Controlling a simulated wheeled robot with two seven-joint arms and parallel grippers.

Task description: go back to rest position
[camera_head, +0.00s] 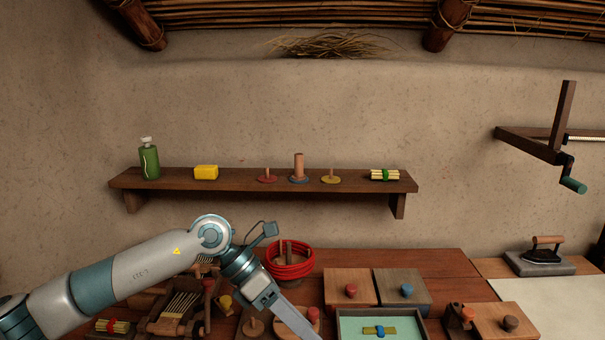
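My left arm comes in from the left, and its gripper (292,320) points down and right over the front of the table (440,262). Its long grey finger runs to the bottom edge of the picture, so the tips are cut off. I cannot see whether it is open or holds anything. A wooden piece with a red knob (313,316) is close beside the finger. My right arm and gripper are out of view.
A red-coiled bowl (289,262) stands behind the gripper. Lidded boxes (349,286) and a green-lined tray (352,326) are to its right. An iron (543,252) sits at far right. The wall shelf (235,182) holds several small things.

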